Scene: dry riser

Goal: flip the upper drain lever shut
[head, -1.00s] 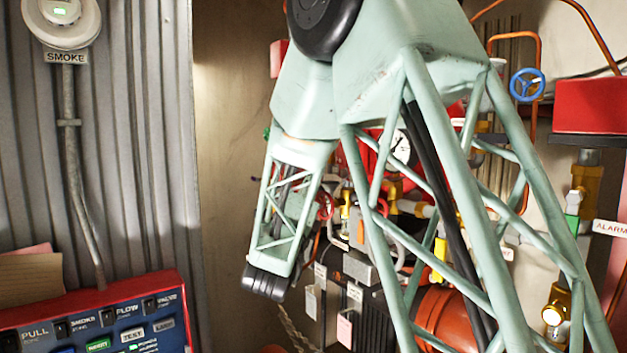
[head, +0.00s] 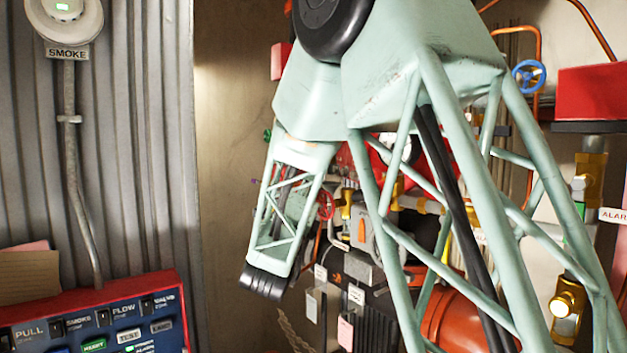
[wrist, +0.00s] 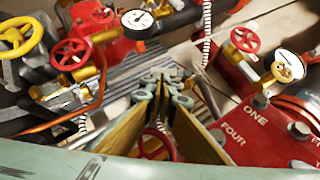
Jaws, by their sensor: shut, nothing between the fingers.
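My gripper (wrist: 165,82) shows in the wrist view, its grey-green fingertips together and nothing between them. It points in among the pipework, and I cannot tell whether it touches anything. A red handwheel (wrist: 157,145) shows partly between the finger plates. I cannot make out the upper drain lever with certainty in either view. In the head view my arm covers much of the valve area, and the gripper cannot be made out there.
Red handwheels (wrist: 72,53) and a gauge (wrist: 137,20) are at the wrist view's upper left. A red body marked ONE and FOUR (wrist: 240,130) is at its right. In the head view, a red-edged control panel (head: 100,318) stands lower left and a blue handwheel (head: 528,77) upper right.

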